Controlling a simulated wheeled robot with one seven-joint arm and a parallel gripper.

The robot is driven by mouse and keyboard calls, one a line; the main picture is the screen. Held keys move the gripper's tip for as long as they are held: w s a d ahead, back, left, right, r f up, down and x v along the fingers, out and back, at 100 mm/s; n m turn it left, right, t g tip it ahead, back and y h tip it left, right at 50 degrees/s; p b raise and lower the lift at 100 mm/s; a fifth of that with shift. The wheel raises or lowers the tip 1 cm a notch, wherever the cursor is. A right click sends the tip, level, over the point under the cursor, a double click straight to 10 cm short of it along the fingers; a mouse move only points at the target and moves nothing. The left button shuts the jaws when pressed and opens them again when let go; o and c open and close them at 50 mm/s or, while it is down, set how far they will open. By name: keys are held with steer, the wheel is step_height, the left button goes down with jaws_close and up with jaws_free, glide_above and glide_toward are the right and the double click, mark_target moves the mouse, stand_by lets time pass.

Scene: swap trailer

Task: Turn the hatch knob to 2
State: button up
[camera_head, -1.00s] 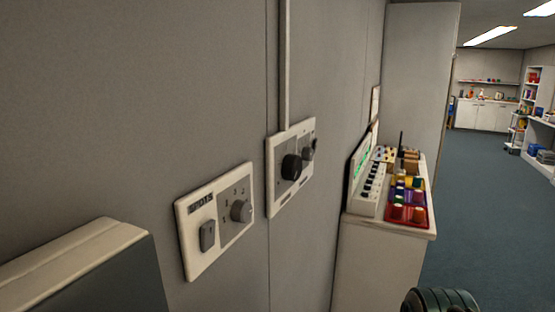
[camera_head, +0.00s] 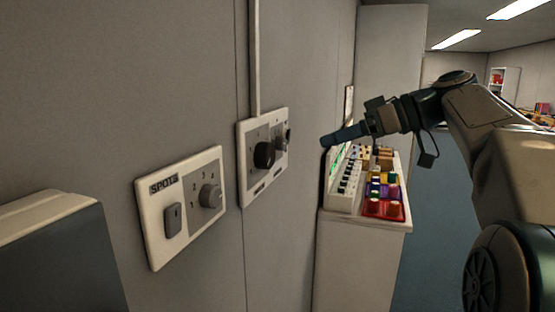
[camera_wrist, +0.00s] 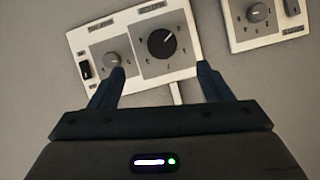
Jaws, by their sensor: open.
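A white two-knob plate (camera_head: 246,199) is on the grey wall, with a black knob (camera_head: 264,154) and a grey knob (camera_head: 281,145). A nearer plate (camera_head: 152,237) marked "SPOTS" has a grey knob (camera_head: 210,196) and a switch. I cannot read which knob is the hatch one. In the wrist view, which is roughly upside down, the black knob (camera_wrist: 162,43) has a white pointer line toward the upper right. The grey knob (camera_wrist: 111,59) sits beside the left fingertip. My gripper (camera_wrist: 161,69) is open and empty before the two-knob plate. It also shows in the head view (camera_head: 326,142).
A cabinet (camera_head: 361,262) beyond the plates holds a control panel (camera_head: 345,186) and a red tray of coloured pieces (camera_head: 383,210). A grey box (camera_head: 58,262) juts out at the lower left. A conduit (camera_head: 255,60) runs up from the two-knob plate.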

mark_target(271, 156)
steer(key=shift+n, duration=0.3)
steer(key=x, duration=0.8)
steer(key=r+x, duration=0.1)
steer(key=x, duration=0.4)
steer(key=shift+w+a+p, duration=0.15)
steer(key=shift+a+p, duration=0.15)
steer(key=shift+p, duration=0.1)
steer(key=c, duration=1)
